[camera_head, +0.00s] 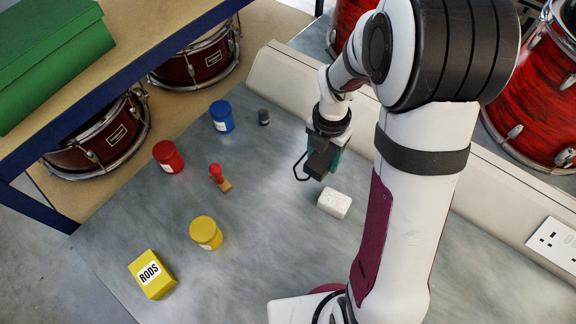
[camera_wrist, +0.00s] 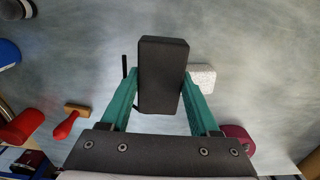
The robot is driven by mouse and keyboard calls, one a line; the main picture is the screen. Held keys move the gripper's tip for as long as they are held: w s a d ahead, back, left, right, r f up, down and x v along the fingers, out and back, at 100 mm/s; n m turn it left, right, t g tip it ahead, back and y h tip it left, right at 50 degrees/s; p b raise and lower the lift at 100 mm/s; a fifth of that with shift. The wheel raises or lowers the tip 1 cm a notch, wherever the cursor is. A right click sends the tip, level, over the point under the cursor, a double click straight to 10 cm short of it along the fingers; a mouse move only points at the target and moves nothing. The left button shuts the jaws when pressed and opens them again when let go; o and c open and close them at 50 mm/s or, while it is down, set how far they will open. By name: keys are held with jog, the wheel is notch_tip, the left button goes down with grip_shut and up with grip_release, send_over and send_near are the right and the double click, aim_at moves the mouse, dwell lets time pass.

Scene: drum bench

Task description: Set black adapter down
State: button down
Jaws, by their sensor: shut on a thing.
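The black adapter (camera_head: 319,163) is a dark box with a thin black bent piece at its left side. My gripper (camera_wrist: 161,88) is shut on it, with a teal finger on each side of the adapter (camera_wrist: 163,70) in the wrist view. In the head view, the adapter hangs from my gripper (camera_head: 327,155) over the grey bench (camera_head: 270,235), just behind a white block (camera_head: 334,203). The white block (camera_wrist: 202,77) is at the right of the adapter in the wrist view. I cannot tell whether the adapter touches the bench.
The bench's front middle is clear. A pale raised trunking (camera_head: 285,75) borders the back.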

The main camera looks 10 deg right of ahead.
send_over(291, 173)
jog(key=f, duration=0.4)
jog(key=shift+s+d, duration=0.2)
jog(key=shift+d, duration=0.05)
jog(key=shift+w+a+f, duration=0.1)
jog(key=shift+a+f, duration=0.05)
jog(key=shift+f, duration=0.95)
jog(key=shift+w+a+f, duration=0.1)
jog(key=shift+f, duration=0.95)
jog(key=shift+f, duration=0.1)
jog(key=shift+c, duration=0.6)
grip_release()
